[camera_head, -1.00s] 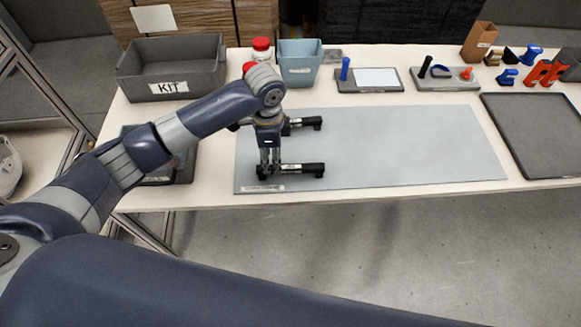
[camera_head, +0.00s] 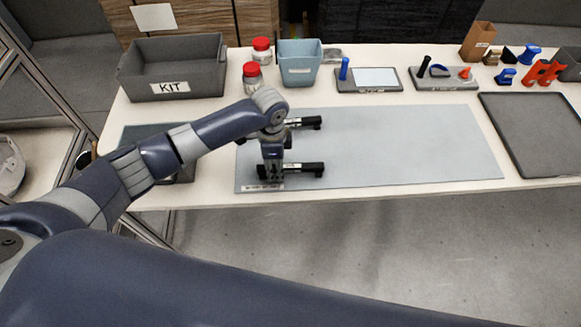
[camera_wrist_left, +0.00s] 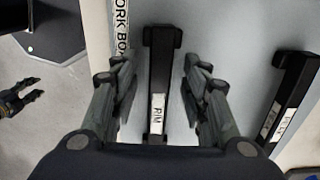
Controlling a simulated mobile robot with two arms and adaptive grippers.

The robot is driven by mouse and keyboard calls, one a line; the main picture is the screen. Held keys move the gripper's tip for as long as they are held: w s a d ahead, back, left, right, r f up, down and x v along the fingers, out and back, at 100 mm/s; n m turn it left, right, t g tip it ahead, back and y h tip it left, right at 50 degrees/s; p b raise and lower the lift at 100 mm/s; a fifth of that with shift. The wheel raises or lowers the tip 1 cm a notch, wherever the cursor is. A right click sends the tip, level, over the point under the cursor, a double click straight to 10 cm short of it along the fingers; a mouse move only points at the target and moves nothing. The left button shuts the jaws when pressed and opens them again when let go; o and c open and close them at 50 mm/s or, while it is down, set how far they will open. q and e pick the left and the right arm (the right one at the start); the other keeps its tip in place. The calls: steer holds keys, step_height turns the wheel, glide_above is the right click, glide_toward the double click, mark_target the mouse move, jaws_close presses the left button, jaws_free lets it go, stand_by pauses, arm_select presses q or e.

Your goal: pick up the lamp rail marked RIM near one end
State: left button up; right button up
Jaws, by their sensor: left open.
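The lamp rail marked RIM (camera_head: 308,168) is a dark bar with end feet, lying near the front edge of the grey-blue work board (camera_head: 400,150). My left gripper (camera_head: 271,180) points down at this rail's left end and hides part of it. In the left wrist view the RIM rail (camera_wrist_left: 158,85) runs between the two open fingers (camera_wrist_left: 158,75), with its white label near the palm. I see a gap on each side of it. My right gripper does not show in the head view.
A second dark rail (camera_head: 304,122) lies behind the first; it also shows in the left wrist view (camera_wrist_left: 290,100). A grey KIT bin (camera_head: 208,80), red-lidded jars (camera_head: 252,76) and a blue bin (camera_head: 300,67) stand behind. The board's right half is clear.

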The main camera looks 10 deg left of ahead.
arm_select(q)
steer(key=shift+f, duration=0.2)
stand_by(0.3)
jaws_close()
steer(key=shift+r, duration=0.1)
